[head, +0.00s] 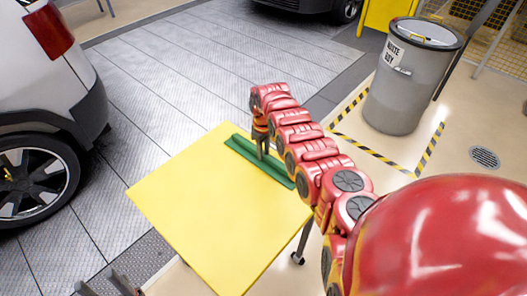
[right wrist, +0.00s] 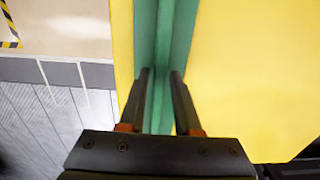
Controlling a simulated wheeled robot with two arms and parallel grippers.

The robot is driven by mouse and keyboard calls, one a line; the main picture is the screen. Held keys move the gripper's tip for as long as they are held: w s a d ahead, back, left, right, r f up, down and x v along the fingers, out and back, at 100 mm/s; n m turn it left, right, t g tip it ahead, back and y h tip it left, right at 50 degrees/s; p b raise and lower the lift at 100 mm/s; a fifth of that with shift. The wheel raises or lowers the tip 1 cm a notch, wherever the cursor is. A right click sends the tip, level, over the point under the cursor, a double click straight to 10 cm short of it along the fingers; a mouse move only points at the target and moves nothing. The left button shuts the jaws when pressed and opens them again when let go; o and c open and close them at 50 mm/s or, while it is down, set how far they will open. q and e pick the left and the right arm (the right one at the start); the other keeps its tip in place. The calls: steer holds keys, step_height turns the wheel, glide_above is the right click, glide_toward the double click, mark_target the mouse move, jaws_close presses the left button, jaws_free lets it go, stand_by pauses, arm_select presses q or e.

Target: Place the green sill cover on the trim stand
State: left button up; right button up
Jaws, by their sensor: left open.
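The green sill cover (head: 260,161) is a long strip with a raised ridge. It lies along the far right edge of a yellow tabletop (head: 205,215); I cannot tell whether this is the trim stand. My right gripper (head: 262,150) points down over the cover's middle and hides part of it. In the right wrist view, the right gripper's fingers (right wrist: 160,78) are apart, one on each side of the ridge of the sill cover (right wrist: 163,30). My left gripper (head: 104,284) is open and empty at the bottom left, partly cut off, away from the cover.
A white car (head: 45,80) stands at the left. A grey waste bin (head: 410,85) stands at the upper right inside yellow-black floor tape (head: 375,152). The near part of the yellow top is bare. Grey floor plates (head: 180,75) beyond the table are clear.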

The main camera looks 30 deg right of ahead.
mark_target(264, 155)
steer(key=shift+o, duration=0.9)
steer(key=shift+r, duration=0.25)
step_height(264, 155, up, 12)
steer(key=b, duration=0.1)
steer(key=shift+b, duration=0.35)
steer(key=shift+f, duration=0.15)
